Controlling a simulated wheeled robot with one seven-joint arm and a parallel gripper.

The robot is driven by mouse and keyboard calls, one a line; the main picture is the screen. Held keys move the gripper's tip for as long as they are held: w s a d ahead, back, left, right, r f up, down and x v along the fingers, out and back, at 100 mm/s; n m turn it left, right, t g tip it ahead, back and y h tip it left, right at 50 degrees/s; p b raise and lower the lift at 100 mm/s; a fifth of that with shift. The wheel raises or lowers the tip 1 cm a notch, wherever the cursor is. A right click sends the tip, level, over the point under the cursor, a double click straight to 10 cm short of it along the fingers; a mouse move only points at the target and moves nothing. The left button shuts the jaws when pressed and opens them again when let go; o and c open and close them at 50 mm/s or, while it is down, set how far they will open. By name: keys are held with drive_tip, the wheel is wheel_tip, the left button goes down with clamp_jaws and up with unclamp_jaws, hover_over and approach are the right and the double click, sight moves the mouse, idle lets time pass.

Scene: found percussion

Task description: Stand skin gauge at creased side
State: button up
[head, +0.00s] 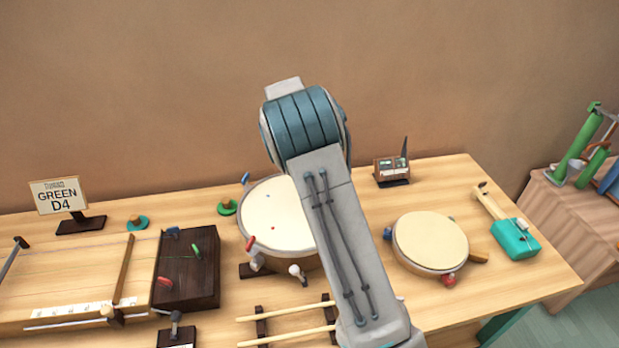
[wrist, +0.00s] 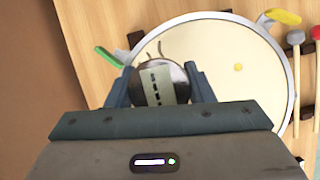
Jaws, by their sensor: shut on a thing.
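In the wrist view my gripper (wrist: 158,82) is shut on a round metallic gauge with a pale, dark-marked strip (wrist: 160,84), which I take as the skin gauge. The gauge is over the cream skin of a drum (wrist: 215,70), near its rim; I cannot tell if it touches the skin. Thin curved crease lines (wrist: 153,48) show on the skin just beyond the gauge. A green peg (wrist: 108,57) and a yellow peg (wrist: 283,17) sit at the rim. In the head view the drum (head: 275,213) is partly behind my arm, which hides my gripper and the gauge.
A smaller drum (head: 430,241) and a teal-ended tool (head: 515,238) lie to the right. A small box with an antenna (head: 391,169) stands at the back. A "GREEN D4" sign (head: 60,197), stringed board (head: 75,275) and dark block (head: 190,268) are left. Sticks (head: 285,314) lie in front.

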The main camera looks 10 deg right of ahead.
drive_tip(key=shift+w+a+f, duration=0.3)
drive_tip(key=shift+a+f, duration=0.35)
drive_tip(key=shift+a, duration=0.25)
drive_tip(key=shift+f+p, duration=0.6)
drive_tip(key=shift+f, duration=1.25)
drive_tip(key=shift+f, duration=0.1)
drive_tip(key=o, duration=1.2)
drive_tip(key=shift+f, duration=0.1)
